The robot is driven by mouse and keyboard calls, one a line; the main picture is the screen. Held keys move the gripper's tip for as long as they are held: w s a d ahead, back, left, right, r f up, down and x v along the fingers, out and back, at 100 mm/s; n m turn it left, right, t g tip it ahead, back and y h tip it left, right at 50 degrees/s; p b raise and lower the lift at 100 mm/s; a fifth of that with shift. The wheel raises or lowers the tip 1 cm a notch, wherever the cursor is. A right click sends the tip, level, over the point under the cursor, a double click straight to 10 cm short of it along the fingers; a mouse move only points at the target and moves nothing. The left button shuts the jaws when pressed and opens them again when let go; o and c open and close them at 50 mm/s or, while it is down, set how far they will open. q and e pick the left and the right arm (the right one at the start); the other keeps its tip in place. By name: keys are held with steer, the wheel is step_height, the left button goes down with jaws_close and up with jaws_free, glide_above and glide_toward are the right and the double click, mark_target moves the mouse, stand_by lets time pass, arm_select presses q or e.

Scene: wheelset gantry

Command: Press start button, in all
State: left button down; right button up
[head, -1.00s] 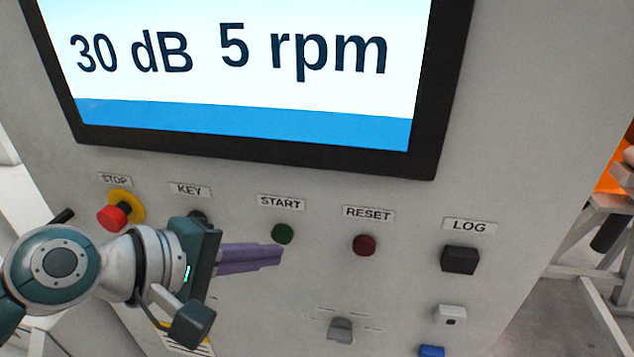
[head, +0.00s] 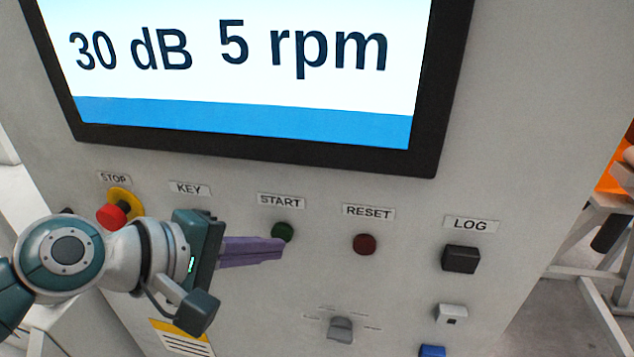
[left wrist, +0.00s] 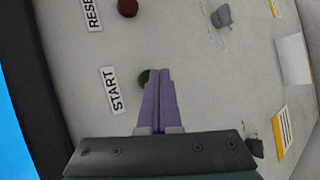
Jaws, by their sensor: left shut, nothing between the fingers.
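The green start button (head: 282,232) sits on the grey panel under its START label (head: 281,201). My left gripper (head: 281,248) is shut and empty, with its purple fingers together. In the head view the fingertips overlap the lower edge of the button. In the left wrist view the fingertips (left wrist: 160,72) partly cover the start button (left wrist: 144,76), which shows at their left side. I cannot tell whether the fingertips touch it. My right gripper is in neither view.
A red stop button (head: 112,215) on a yellow base is at the left, and the key switch is hidden behind my gripper. A dark red reset button (head: 364,244) and a black log button (head: 460,259) are to the right. A knob (head: 340,329) is lower down. A screen (head: 240,120) is above.

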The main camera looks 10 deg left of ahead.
arm_select(q)
steer(key=shift+w, duration=0.4)
stand_by(0.3)
steer(key=shift+s+p, duration=0.35)
steer(key=shift+s, duration=0.45)
steer(key=shift+s, duration=0.1)
steer(key=s+p, duration=0.2)
steer(key=s, duration=0.2)
steer(key=shift+s+a, duration=0.1)
steer(key=shift+s, duration=0.3)
